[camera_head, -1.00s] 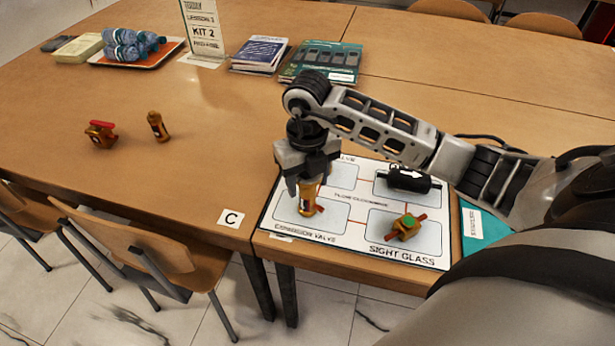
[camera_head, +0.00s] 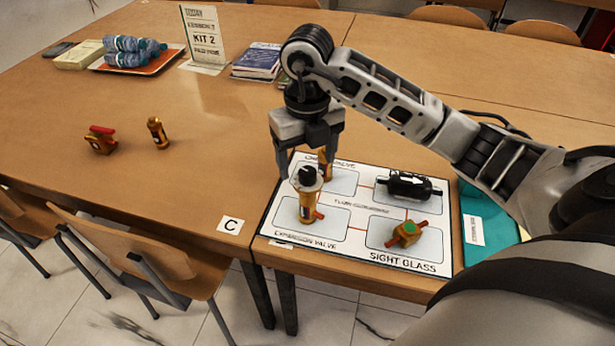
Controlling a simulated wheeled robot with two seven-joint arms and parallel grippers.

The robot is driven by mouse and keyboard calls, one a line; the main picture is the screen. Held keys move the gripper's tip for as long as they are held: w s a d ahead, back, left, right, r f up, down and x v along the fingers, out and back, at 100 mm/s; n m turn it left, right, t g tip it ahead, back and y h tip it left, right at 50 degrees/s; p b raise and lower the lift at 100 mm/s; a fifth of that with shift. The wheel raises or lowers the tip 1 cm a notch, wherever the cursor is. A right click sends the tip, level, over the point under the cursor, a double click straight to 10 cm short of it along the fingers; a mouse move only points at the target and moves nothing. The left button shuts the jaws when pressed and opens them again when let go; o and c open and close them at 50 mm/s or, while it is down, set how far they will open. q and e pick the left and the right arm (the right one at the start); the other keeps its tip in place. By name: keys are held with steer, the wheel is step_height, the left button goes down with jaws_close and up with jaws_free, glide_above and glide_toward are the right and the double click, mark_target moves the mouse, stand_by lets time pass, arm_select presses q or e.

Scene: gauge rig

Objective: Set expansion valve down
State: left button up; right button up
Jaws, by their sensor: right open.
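The expansion valve (camera_head: 306,204), a brass body with a dark round top and a red stub, stands upright on the EXPANSION VALVE field of the white board (camera_head: 345,258). My right gripper (camera_head: 306,166) is open just above and around its top, with one finger on each side. It is not closed on the valve. Whether a finger touches it I cannot tell. My left gripper is not in view.
The board also holds a black cylinder (camera_head: 408,186), a sight glass (camera_head: 406,234) with a green top, and a brass part (camera_head: 325,166) partly hidden behind my gripper.

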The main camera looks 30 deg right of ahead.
step_height(320, 180, up, 4)
steer(key=shift+r+p, duration=0.25)
steer(key=shift+p, duration=0.05)
stand_by(0.3)
